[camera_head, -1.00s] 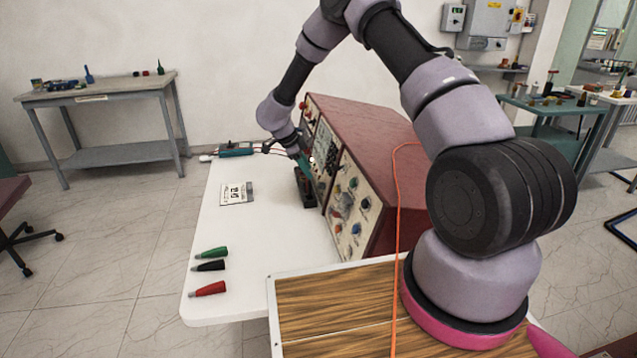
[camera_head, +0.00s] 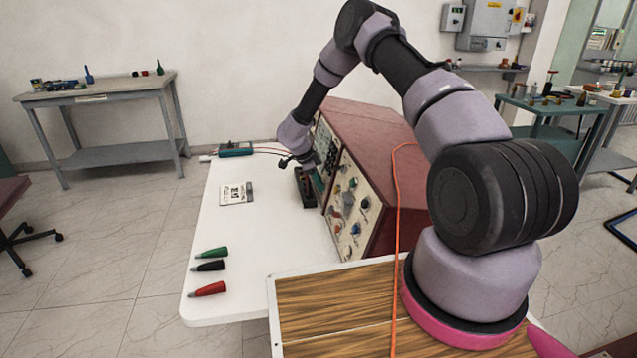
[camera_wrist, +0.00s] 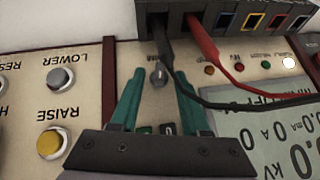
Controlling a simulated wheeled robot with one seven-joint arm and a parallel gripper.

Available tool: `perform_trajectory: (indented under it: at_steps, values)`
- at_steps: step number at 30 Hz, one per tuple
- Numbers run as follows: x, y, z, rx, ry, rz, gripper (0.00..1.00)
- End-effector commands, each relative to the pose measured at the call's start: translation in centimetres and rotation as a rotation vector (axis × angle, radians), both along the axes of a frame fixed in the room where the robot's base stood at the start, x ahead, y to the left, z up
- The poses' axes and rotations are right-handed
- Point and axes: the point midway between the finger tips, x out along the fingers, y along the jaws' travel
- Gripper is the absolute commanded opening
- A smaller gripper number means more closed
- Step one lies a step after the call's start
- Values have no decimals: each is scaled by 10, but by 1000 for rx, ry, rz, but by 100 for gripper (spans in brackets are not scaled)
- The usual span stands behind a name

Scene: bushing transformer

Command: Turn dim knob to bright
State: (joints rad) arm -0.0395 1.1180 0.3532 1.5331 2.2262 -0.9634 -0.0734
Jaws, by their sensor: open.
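A small grey knob (camera_wrist: 157,73) sits on the cream panel in the wrist view. The label beside it reads upside down and is partly hidden, so I cannot read it fully. My gripper (camera_wrist: 160,82) is open, with its teal fingers on either side of the knob and the knob between the tips. I cannot tell whether they touch it. In the head view my gripper (camera_head: 287,160) is at the upper left of the red test set (camera_head: 372,128), near its front panel; the knob is too small to make out there.
Black and red leads (camera_wrist: 205,45) cross the panel right of the fingers. A grey LOWER button (camera_wrist: 61,79) and yellow RAISE button (camera_wrist: 52,143) lie left. A lit display (camera_wrist: 275,140) lies right. Several coloured probes (camera_head: 210,265) lie on the white table (camera_head: 255,285).

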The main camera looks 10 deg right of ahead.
Motion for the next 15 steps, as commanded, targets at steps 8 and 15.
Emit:
perform_trajectory:
  at_steps: [8, 15]
  values:
    - [0, 0, -1, 0, 0, 0, 31]
    - [0, 0, 0, 0, -1, -1, 0]
